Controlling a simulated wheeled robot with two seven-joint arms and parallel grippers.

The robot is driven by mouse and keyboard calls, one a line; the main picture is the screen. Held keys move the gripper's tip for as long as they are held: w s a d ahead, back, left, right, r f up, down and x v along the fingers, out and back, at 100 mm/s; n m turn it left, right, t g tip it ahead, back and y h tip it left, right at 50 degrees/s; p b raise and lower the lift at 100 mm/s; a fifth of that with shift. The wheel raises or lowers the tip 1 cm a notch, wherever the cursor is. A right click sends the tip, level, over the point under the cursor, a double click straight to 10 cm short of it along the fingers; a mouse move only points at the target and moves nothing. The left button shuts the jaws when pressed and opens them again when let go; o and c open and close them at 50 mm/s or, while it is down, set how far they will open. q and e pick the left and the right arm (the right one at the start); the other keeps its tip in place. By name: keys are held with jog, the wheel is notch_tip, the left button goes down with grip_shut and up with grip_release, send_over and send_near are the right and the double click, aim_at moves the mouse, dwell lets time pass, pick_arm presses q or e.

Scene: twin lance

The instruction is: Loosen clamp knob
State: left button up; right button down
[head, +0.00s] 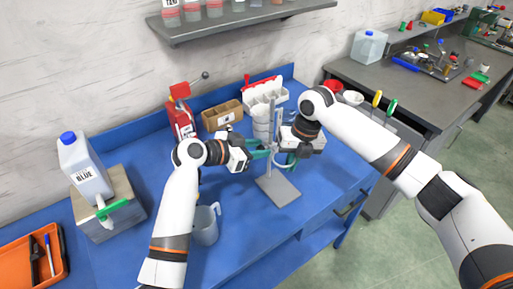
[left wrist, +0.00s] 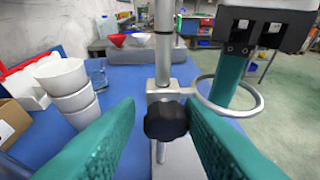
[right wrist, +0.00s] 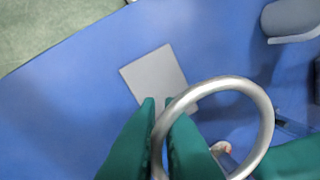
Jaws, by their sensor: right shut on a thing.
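The clamp knob (left wrist: 166,120) is black and lobed, on the clamp block (left wrist: 165,93) of an upright metal rod (left wrist: 163,45). My left gripper (left wrist: 160,107) is open, its green fingers on either side of the knob with visible gaps. In the head view the left gripper (head: 260,150) hides the knob. A metal ring (left wrist: 258,103) extends from the clamp. My right gripper (right wrist: 163,112) is shut on the ring, which also shows in the right wrist view (right wrist: 268,118). The stand's grey base plate (head: 278,190) lies flat on the blue bench.
A grey jug (head: 206,225) stands left of the base. A jerrycan (head: 85,165) sits on a block at left, beside an orange tray (head: 30,262).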

pick_arm(q)
jog(key=shift+c, duration=0.3)
jog(key=shift+w, duration=0.1)
jog(key=c, duration=0.6)
jog(key=shift+a+n, duration=0.15)
jog(key=shift+n, duration=0.15)
jog(key=shift+c, duration=0.2)
jog(key=n+g+h, duration=0.1)
jog(key=n, duration=0.1)
jog(key=n+g+h, duration=0.1)
jog(key=n, duration=0.1)
jog(key=n+g+h, duration=0.1)
jog(key=n, duration=0.2)
jog(key=shift+w+a+f+g, duration=0.25)
jog(key=shift+w+a+g, duration=0.05)
jog(key=shift+w, duration=0.1)
jog(key=shift+f+n+g+h, duration=0.15)
jog(key=shift+n+g+h, duration=0.15)
jog(key=shift+n+h, duration=0.7)
jog(key=shift+n, duration=0.4)
